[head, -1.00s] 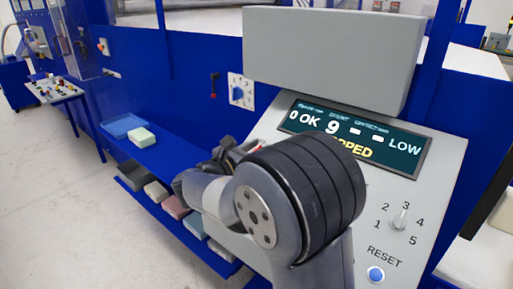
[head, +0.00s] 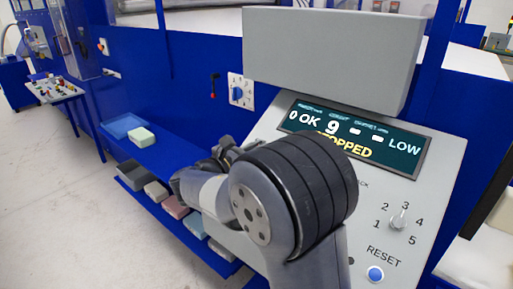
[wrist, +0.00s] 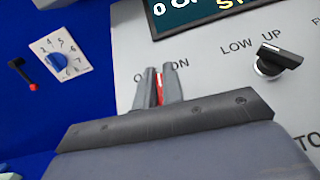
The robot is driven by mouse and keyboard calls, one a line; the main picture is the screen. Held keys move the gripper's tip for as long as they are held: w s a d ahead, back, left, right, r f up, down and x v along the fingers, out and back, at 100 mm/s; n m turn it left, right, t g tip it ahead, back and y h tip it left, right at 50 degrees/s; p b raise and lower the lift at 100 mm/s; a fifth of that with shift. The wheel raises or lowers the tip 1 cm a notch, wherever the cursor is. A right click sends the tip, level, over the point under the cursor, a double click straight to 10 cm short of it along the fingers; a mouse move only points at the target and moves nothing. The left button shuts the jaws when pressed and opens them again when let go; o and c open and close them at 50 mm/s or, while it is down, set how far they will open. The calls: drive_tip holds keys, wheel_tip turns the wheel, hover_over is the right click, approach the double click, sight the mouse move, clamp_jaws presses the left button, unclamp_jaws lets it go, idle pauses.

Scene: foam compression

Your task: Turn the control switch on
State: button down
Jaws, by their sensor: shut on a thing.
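The control switch (wrist: 158,90) shows in the wrist view as a narrow red piece with a pale edge, on the grey panel (wrist: 205,75) just below the label that ends in "ON". My gripper (wrist: 159,75) is shut on it, with one finger on each side. The fingers hide most of the switch, so its exact setting cannot be told. In the head view my gripper (head: 222,150) is at the panel's left side, and my arm covers the switch. The display (head: 352,137) reads "OK", "9", "LOW" and "STOPPED".
A black knob (wrist: 277,60) marked "LOW UP" stands right of my gripper. A blue dial (wrist: 58,62) and a red-and-black lever (wrist: 23,74) are to the left. A numbered selector (head: 399,219) and blue RESET button (head: 376,274) are low on the panel. Foam blocks (head: 142,137) lie left.

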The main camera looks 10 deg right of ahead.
drive_tip(key=m+g+h+p, duration=0.1)
drive_tip(key=m+g, duration=0.1)
drive_tip(key=m+g+p, duration=0.1)
drive_tip(key=m+g, duration=0.2)
drive_tip(key=shift+f+m+h, duration=0.2)
drive_tip(key=shift+m+h, duration=0.1)
drive_tip(key=shift+h, duration=0.1)
drive_tip(key=shift+s+f+m+g+p, duration=0.15)
drive_tip(key=shift+m+g+p, duration=0.75)
drive_tip(key=shift+m+g, duration=1.05)
drive_tip(key=c, duration=1.6)
unclamp_jaws()
drive_tip(key=shift+s, duration=0.1)
drive_tip(key=shift+o, duration=0.4)
drive_tip(key=shift+w, duration=0.2)
drive_tip(key=shift+s, duration=0.1)
